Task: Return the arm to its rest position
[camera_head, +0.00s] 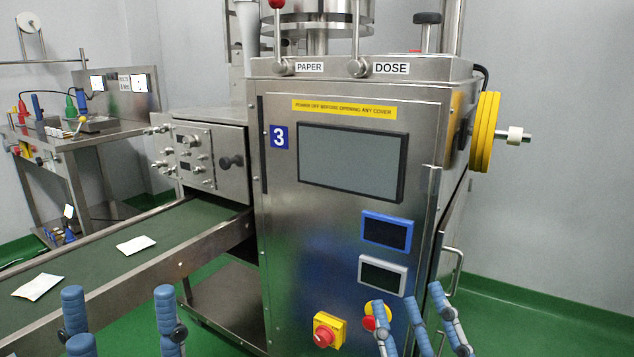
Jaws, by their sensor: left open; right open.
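My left gripper (119,298) is at the bottom left, its blue-grey fingers pointing up and spread wide, with nothing between them. It shows in front of the conveyor's near side. My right gripper (410,302) is at the bottom right, in front of the lower part of the steel machine (275,225). Its fingers are spread and hold nothing. Both arms behind the grippers are out of view below the frame.
A green conveyor (180,227) carries two white packets (137,244) (38,287). The machine has a dark screen (350,162) and a red knob on a yellow plate (328,330). My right fingers partly cover a red and yellow button (369,323). A side bench (95,138) stands back left.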

